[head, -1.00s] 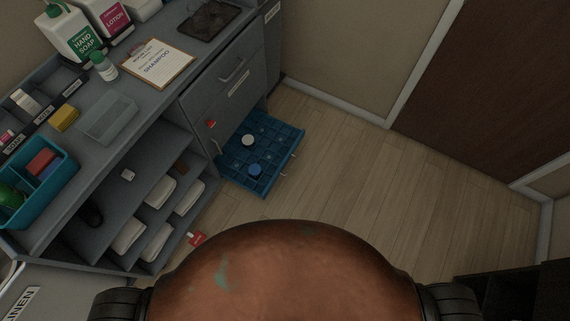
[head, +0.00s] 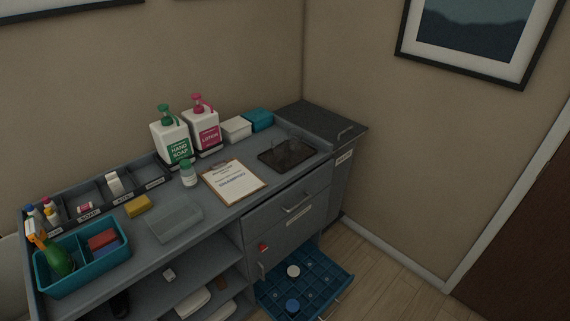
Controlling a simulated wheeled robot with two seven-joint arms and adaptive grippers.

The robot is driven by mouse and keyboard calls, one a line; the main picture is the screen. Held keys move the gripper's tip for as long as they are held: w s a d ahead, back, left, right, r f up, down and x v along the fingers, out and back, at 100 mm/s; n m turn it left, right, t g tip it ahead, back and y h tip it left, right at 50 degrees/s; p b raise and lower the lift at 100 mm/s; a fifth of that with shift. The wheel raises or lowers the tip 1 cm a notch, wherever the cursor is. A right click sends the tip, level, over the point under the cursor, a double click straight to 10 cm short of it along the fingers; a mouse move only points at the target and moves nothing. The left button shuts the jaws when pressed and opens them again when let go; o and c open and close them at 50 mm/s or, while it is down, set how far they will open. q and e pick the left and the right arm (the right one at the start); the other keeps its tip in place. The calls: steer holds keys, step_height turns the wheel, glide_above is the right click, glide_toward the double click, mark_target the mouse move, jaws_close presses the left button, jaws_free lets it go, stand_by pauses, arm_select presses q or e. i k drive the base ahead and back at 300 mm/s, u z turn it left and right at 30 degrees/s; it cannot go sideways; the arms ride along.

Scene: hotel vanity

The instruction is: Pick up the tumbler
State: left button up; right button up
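No tumbler can be made out for certain. A dark tray (head: 270,161) at the right of the counter bears faint, clear shapes that may be glass, too dim to tell. The open blue drawer (head: 337,286) low on the right is split into compartments. It holds a white round item (head: 293,271), a blue round item (head: 292,306) and small faint pieces that I cannot identify. Neither of my grippers is in view.
The grey counter carries a hand soap bottle (head: 172,138), a lotion bottle (head: 204,131), a small green-capped bottle (head: 188,175), a shampoo clipboard (head: 233,182), a clear bin (head: 174,224), a yellow sponge (head: 138,206) and a teal caddy (head: 85,284). Floor (head: 385,290) is clear at right.

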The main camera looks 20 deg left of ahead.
mark_target(279, 151)
steer(key=z, duration=0.5)
steer(key=i, duration=1.6)
steer(key=u, duration=3.1)
